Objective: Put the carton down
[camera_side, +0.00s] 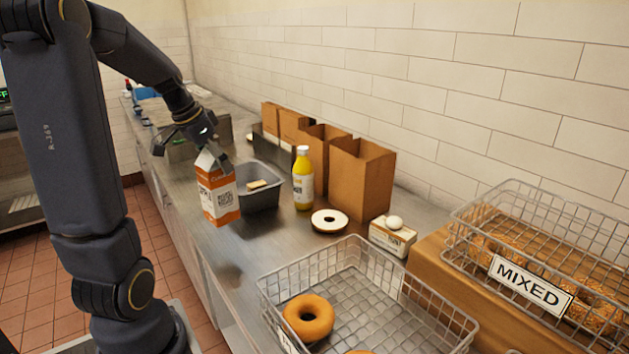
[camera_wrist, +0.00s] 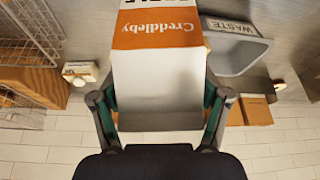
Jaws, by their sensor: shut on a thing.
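An orange and white carton (camera_side: 218,193) is held in my gripper (camera_side: 207,150) near the counter's front edge. It is slightly tilted in the side view. I cannot tell whether its base touches the counter. In the wrist view the carton (camera_wrist: 160,70) fills the middle, with the fingers of my gripper (camera_wrist: 160,112) closed on its two sides. The steel counter (camera_side: 235,245) runs below it.
A grey bin (camera_side: 262,195) marked WASTE in the wrist view stands just right of the carton. A yellow bottle (camera_side: 302,180), a white-topped bagel (camera_side: 329,220), paper bags (camera_side: 360,180) and a wire basket (camera_side: 365,285) stand farther right. Bare counter lies in front of the bin.

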